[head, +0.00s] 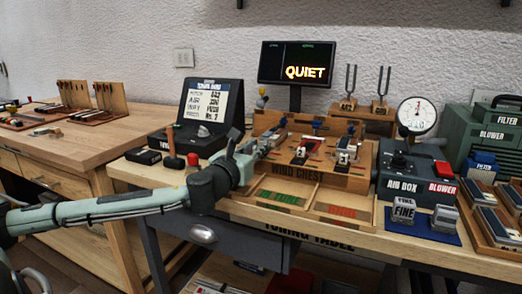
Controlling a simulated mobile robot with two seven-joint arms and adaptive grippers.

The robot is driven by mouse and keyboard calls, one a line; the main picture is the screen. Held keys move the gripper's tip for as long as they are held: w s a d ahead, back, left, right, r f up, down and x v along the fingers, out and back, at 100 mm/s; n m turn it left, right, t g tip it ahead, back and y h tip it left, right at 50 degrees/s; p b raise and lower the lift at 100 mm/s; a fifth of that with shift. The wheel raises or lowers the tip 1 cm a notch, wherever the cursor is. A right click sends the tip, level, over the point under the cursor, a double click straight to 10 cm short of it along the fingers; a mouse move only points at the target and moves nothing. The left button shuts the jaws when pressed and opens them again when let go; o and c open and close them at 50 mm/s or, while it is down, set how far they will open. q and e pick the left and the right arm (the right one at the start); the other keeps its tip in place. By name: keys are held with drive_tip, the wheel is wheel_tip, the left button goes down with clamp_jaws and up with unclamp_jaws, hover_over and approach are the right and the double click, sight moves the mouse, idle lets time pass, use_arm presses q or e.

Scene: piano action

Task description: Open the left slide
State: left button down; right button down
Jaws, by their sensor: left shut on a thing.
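The wooden wind chest (300,172) stands on the tuning table, with a row of three slide stations on top. My left gripper (272,141) is at the leftmost station and is shut on the left slide there, which it mostly hides. A small blue part (283,122) shows just behind its fingertips. The middle station (308,147) and the right station (345,152) stand clear of the gripper, to its right. I cannot make out how far the left slide is drawn. My right gripper is not in view.
The air box (410,178) with its gauge (417,115) and red blower button (443,169) stands right of the chest. A screen (297,63) behind reads QUIET.

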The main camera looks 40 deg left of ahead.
use_arm(q)
drive_tip(key=shift+f, duration=0.2)
drive_tip(key=c, duration=1.8)
unclamp_jaws()
drive_tip(key=shift+s, duration=0.1)
drive_tip(key=o, duration=0.4)
drive_tip(key=shift+s+r, duration=0.15)
drive_tip(key=shift+c, duration=0.2)
drive_tip(key=shift+v, duration=3.7)
